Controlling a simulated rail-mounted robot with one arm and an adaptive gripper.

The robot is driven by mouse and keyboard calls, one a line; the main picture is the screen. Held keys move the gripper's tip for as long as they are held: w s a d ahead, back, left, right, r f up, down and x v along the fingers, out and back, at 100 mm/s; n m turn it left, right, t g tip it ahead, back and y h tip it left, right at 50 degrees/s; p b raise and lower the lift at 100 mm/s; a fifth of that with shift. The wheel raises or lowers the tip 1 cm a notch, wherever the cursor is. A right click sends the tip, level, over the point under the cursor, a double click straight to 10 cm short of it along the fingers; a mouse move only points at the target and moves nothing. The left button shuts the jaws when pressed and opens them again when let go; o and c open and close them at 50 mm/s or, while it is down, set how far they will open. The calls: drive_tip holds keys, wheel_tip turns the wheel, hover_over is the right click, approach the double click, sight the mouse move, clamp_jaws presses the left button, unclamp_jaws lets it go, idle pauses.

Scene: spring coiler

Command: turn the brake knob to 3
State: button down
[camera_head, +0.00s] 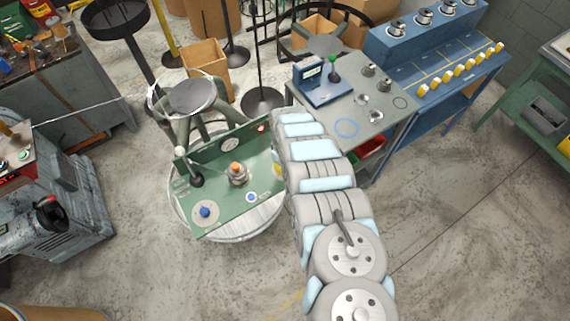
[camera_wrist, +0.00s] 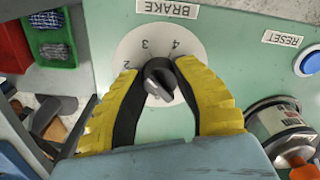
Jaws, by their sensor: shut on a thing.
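The brake knob (camera_wrist: 160,80) is black and sits on a white round dial (camera_wrist: 135,45) on the green panel (camera_wrist: 105,20), in the wrist view. I cannot tell surely which number the knob points to. In the head view the green panel (camera_head: 215,190) shows, but my arm hides the knob and most of the gripper.
A blue button (camera_wrist: 312,62) under a RESET label and a metal spool with an orange top (camera_wrist: 300,165) stand to the right in the wrist view. Red and green bins (camera_wrist: 50,40) lie at upper left. A grey workbench (camera_head: 345,110) stands beyond the panel in the head view.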

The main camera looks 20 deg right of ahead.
drive_tip(key=shift+m, duration=1.1)
drive_tip(key=shift+f, duration=0.1)
drive_tip(key=c, duration=0.7)
unclamp_jaws()
drive_tip(key=shift+r, duration=0.2)
drive_tip(key=shift+w+r, duration=0.1)
drive_tip(key=shift+r, duration=5.75)
